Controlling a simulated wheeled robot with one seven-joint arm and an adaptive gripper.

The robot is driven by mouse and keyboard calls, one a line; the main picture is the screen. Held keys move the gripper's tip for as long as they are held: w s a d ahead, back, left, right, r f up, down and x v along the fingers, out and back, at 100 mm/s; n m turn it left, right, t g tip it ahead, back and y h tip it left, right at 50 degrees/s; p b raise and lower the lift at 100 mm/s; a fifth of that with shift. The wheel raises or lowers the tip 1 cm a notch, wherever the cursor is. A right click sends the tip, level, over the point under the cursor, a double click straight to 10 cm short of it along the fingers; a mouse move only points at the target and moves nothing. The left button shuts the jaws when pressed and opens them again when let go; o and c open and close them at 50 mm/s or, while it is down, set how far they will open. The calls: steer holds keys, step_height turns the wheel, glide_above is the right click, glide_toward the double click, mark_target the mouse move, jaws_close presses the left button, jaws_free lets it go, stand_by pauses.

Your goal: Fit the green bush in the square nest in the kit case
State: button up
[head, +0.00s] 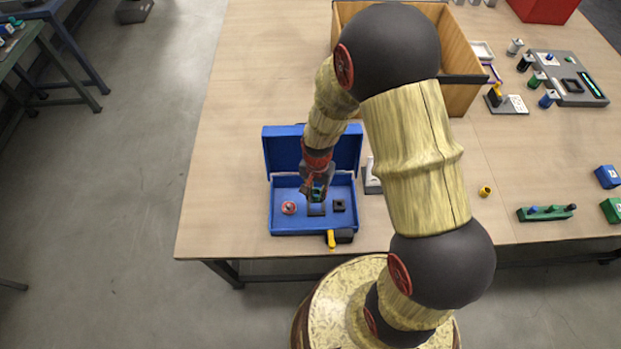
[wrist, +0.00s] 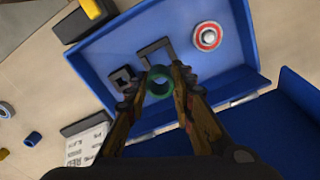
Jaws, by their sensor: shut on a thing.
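My gripper (head: 318,193) is over the open blue kit case (head: 290,229) in the head view. In the wrist view my gripper (wrist: 158,88) is shut on the green bush (wrist: 151,92), a ring with its hole facing the camera. The bush is inside the case outline; its height above the floor is unclear. A small black square nest (wrist: 121,77) lies left of the bush, and shows right of my gripper in the head view (head: 339,205). A larger grey frame (wrist: 157,47) lies just beyond the bush, partly hidden.
A red-and-white round piece (head: 288,208) sits in the case at left. The raised blue lid (head: 283,150) stands behind my gripper. A black and yellow piece (head: 343,236) lies at the case's front edge. A wooden bin (head: 460,60) stands further back. The table left of the case is clear.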

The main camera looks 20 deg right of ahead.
steer(key=b, duration=0.5)
glide_above(316, 209)
steer(key=shift+w+f, duration=0.15)
steer(key=shift+f, duration=2.8)
steer(key=shift+f, duration=0.8)
steer(key=shift+f+b, duration=0.2)
steer(key=shift+b, duration=0.15)
steer(key=shift+s+f, duration=0.4)
steer(key=shift+s, duration=0.05)
steer(key=o, duration=0.5)
steer(key=shift+f, duration=0.1)
steer(key=shift+o, duration=1.4)
steer(key=shift+w+f, duration=0.1)
steer(key=shift+w, duration=0.1)
steer(key=shift+o, duration=0.8)
steer(key=shift+r, duration=0.2)
